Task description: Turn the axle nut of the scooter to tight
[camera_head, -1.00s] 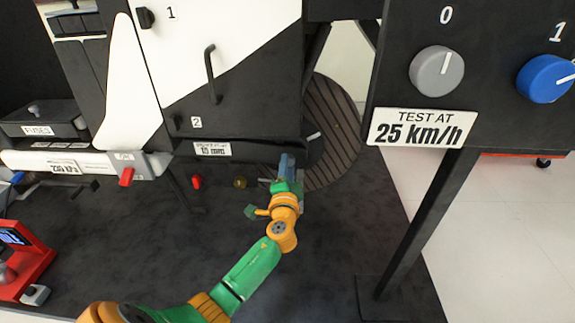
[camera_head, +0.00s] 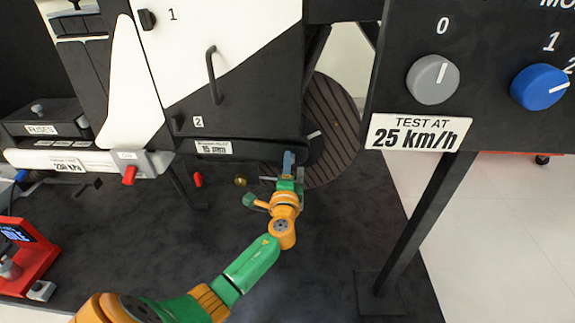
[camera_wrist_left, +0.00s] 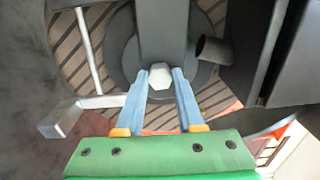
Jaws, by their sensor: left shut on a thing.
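The axle nut (camera_wrist_left: 160,76) is a pale hexagonal nut at the wheel's centre in the left wrist view. My left gripper (camera_wrist_left: 161,80) has its two blue fingers on either side of the nut, shut on it. In the head view my left gripper (camera_head: 288,164) reaches in from below to the wheel hub, and the nut is hidden there. The ribbed wheel (camera_head: 335,120) stands behind the gripper. My right gripper is in neither view.
A black panel with a grey knob (camera_head: 433,80) and a blue knob (camera_head: 538,87) stands at the right on a dark post (camera_head: 418,235). A metal lever (camera_wrist_left: 90,60) is left of the nut in the wrist view. Dark floor (camera_head: 130,245) lies open below.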

